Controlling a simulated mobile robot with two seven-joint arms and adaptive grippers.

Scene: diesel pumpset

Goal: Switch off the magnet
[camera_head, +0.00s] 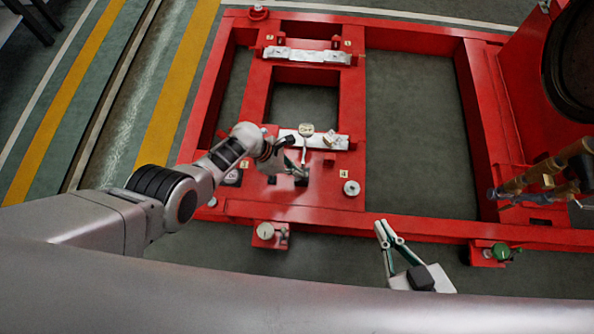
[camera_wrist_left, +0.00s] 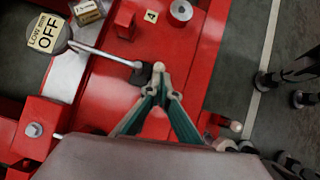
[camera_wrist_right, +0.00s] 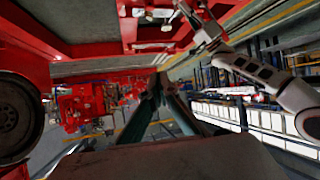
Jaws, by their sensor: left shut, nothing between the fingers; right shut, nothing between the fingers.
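A round disc lettered "OFF" (camera_wrist_left: 48,34) on a thin metal rod shows in the left wrist view; in the head view the small round gauge (camera_head: 306,130) stands over a silver block. The rod (camera_wrist_left: 100,52) runs to a small dark base (camera_wrist_left: 138,76) on the red frame, which I take to be the magnet. My left gripper (camera_wrist_left: 158,68) is shut and empty, its fingertips right beside this base; whether they touch it I cannot tell. In the head view my left gripper (camera_head: 295,172) partly hides the base. My right gripper (camera_head: 381,226) is shut and empty, away from the base, near the frame's front rail.
The red frame (camera_head: 420,229) has open bays with green floor below. Silver blocks (camera_head: 305,55) and small yellow number tags (camera_head: 343,174) sit on it. Pipes (camera_head: 535,175) and a large wheel stand at the right.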

